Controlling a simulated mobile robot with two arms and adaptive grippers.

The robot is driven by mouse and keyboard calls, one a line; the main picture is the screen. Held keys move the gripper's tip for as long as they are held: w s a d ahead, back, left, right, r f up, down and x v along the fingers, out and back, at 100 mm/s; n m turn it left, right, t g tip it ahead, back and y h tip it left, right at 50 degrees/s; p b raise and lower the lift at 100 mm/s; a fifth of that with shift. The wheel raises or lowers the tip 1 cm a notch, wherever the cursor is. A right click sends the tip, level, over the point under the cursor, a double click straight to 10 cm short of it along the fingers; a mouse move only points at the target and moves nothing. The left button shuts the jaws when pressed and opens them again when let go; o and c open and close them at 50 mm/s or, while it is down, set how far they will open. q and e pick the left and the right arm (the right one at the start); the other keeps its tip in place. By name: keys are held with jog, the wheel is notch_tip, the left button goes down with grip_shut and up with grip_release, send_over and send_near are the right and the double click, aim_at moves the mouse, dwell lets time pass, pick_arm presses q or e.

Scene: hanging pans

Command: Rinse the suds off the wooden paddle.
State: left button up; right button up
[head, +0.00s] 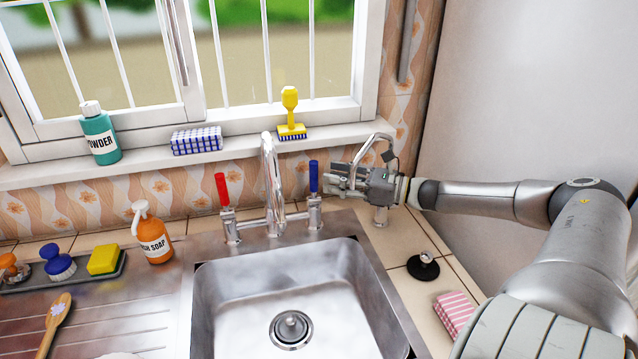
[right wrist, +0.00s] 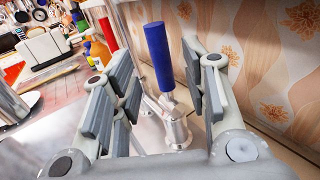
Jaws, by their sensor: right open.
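The wooden paddle (head: 52,326) lies on the ribbed drainboard at the lower left, with a white patch of suds on it; its lower end is near the picture edge. The metal faucet (head: 271,180) stands behind the sink (head: 228,286) with a red lever (head: 222,190) and a blue lever (head: 313,178). My right gripper (head: 332,179) is open and empty, just right of the blue lever. In the right wrist view, the blue lever (right wrist: 158,56) stands upright between the open fingers (right wrist: 163,85), with no clear contact. My left gripper is not in view.
An orange soap bottle (head: 153,238), a yellow sponge (head: 104,259) and brushes stand left of the sink. A black stopper (head: 423,266) and a pink striped cloth (head: 455,312) lie right of it. The sink is empty except for its drain fitting.

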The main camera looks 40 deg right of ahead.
aim_at(319, 198)
jog(key=shift+b+x, duration=0.85)
jog(key=shift+x, duration=1.55)
grip_shut()
